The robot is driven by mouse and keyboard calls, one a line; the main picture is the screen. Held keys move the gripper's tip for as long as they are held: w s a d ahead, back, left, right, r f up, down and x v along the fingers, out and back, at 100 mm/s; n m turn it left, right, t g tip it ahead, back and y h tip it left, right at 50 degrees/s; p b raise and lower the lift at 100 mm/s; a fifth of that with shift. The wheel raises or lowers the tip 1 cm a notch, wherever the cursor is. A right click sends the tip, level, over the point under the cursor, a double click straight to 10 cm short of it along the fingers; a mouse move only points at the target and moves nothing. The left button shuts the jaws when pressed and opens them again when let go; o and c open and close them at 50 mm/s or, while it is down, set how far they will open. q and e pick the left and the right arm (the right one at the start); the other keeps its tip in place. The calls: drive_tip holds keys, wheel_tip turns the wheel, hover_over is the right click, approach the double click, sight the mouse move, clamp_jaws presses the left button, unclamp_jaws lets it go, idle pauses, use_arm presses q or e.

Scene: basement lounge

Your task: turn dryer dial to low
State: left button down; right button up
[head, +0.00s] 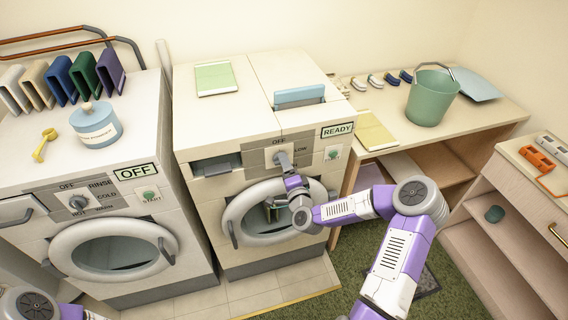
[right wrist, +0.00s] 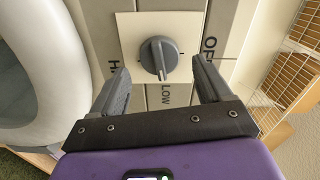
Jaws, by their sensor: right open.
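The dryer (head: 262,255) stands in the middle of the head view, with a READY display. Its grey dial (head: 281,158) sits on a panel with OFF above and LOW to the right. My right gripper (head: 287,170) is open in front of the dial. Its fingers (right wrist: 160,84) stand apart on either side, with gaps to the dial. My left gripper is out of view.
The dryer's round door (head: 240,222) is below the dial, partly behind my right arm. A START button (head: 333,153) is to the right. A washer (head: 110,175) with an OFF display stands left. A table with a green bucket (head: 432,97) stands right.

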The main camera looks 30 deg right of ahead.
drive_tip(key=v, duration=0.5)
drive_tip(key=shift+s, duration=0.1)
idle(0.3)
